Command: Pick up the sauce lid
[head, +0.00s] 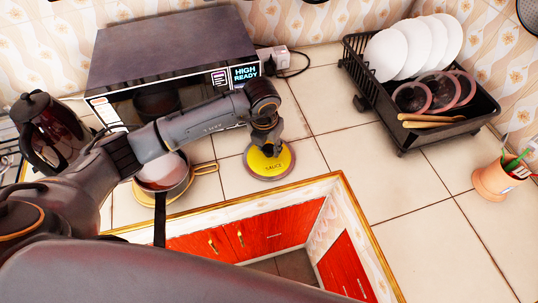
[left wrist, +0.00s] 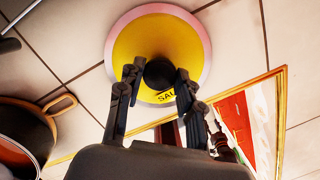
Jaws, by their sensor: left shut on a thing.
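The sauce lid (head: 284,162) is a round yellow disc with a pink rim, a dark knob and the word SAUCE. It is over the tiled counter right of the pan; I cannot tell whether it touches the counter. My left gripper (head: 267,149) reaches down to its middle. In the left wrist view the two fingers (left wrist: 158,76) are shut on the knob (left wrist: 159,72) of the lid (left wrist: 155,33). My right gripper is not in view.
A pan (head: 165,176) with pale contents stands left of the lid. A microwave (head: 165,52) is behind. A dish rack (head: 440,128) with plates and lids stands at the back right, a utensil cup (head: 494,180) at the right. The counter's gold edge (head: 352,197) is in front.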

